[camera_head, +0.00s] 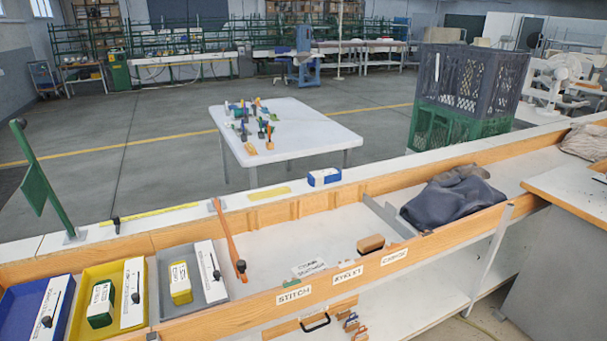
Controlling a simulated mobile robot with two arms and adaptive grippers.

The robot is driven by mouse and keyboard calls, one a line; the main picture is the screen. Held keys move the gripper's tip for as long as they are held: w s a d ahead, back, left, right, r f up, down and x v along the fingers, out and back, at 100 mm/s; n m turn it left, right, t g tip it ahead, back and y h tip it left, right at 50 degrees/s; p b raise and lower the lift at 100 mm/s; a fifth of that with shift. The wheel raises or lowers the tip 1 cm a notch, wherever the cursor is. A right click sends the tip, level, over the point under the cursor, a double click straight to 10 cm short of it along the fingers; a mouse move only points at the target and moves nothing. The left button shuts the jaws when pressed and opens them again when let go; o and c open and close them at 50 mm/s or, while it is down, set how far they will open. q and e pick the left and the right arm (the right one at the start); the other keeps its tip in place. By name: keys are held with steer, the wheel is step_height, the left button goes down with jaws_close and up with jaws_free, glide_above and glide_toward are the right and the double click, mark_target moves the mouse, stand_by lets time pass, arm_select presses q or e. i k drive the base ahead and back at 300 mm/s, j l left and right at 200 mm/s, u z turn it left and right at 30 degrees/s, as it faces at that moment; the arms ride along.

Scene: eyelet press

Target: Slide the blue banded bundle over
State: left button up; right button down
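A blue bundle with a white band (324,177) sits on the white ledge beyond the long wooden tray, right of a yellow pad (269,193). A blue tray (20,310) at the bottom left holds a white card with a dark clip (50,305). A green bundle with a white label (101,304) lies in the yellow tray (78,325). A yellow bundle with a white label (180,283) lies in the grey tray (170,258). Neither of my grippers shows in the head view.
The wooden front rail (330,283) carries labels including STITCH and EYELET. An orange bar (228,240) leans across the wooden tray. A brown block (370,243) and a dark cloth bag (452,198) are at its right. A yellow ruler (160,211) lies on the ledge.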

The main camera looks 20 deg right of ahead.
mark_target(317, 178)
steer(key=i+l+u, duration=0.1)
steer(key=l+u, duration=0.6)
steer(key=l, duration=0.15)
steer(key=l+u, duration=0.35)
steer(key=i+l, duration=0.05)
steer(key=l, duration=0.05)
